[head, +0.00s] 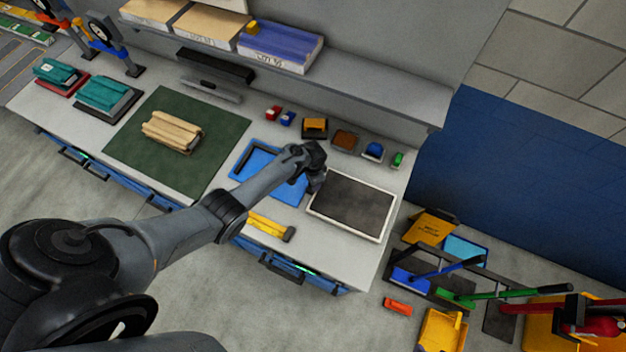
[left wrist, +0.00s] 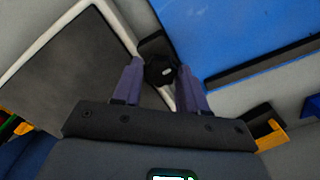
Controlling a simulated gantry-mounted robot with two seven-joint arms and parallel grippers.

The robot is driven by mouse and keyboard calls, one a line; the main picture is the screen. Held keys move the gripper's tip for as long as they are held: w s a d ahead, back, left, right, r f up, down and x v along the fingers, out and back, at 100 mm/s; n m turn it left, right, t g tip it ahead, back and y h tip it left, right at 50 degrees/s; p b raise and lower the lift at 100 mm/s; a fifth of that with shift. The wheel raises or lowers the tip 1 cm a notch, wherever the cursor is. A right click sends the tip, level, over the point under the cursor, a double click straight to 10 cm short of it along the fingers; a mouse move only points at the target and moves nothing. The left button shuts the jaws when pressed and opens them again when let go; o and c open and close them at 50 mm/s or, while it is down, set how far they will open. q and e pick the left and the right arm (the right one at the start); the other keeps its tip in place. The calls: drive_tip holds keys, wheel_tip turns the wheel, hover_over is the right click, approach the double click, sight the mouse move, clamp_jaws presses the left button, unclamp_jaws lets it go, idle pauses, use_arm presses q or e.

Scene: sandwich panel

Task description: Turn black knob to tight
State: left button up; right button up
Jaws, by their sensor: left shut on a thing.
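The black knob (left wrist: 159,73) sits on a small black bracket (left wrist: 153,46) at the edge of a white-framed dark panel (left wrist: 70,72). My left gripper (left wrist: 161,70) is shut on the knob, with one purple finger on each side of it. In the head view, my left gripper (head: 314,176) is at the upper left corner of the dark panel (head: 352,206), and it hides the knob there. My right gripper is in neither view.
A blue tray (head: 262,158) lies left of the panel on the bench. A yellow tool (head: 268,226) lies at the front. Small blocks and holders, including an orange one (head: 314,127), stand behind. A shelf (head: 390,90) overhangs the back.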

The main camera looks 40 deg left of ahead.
use_arm(q)
drive_tip(key=m, duration=0.4)
drive_tip(key=shift+m, duration=0.3)
drive_tip(key=m+b, duration=0.1)
drive_tip(key=m, duration=0.3)
drive_tip(key=shift+a+f+m, duration=0.1)
drive_tip(key=shift+m, duration=0.2)
drive_tip(key=m+b, duration=0.1)
drive_tip(key=m, duration=0.1)
drive_tip(key=shift+m, duration=0.3)
drive_tip(key=m+b, duration=0.1)
drive_tip(key=m, duration=0.2)
drive_tip(key=shift+m+b, duration=1.2)
drive_tip(key=shift+m, duration=0.9)
drive_tip(key=o, duration=1.1)
drive_tip(key=shift+c, duration=0.2)
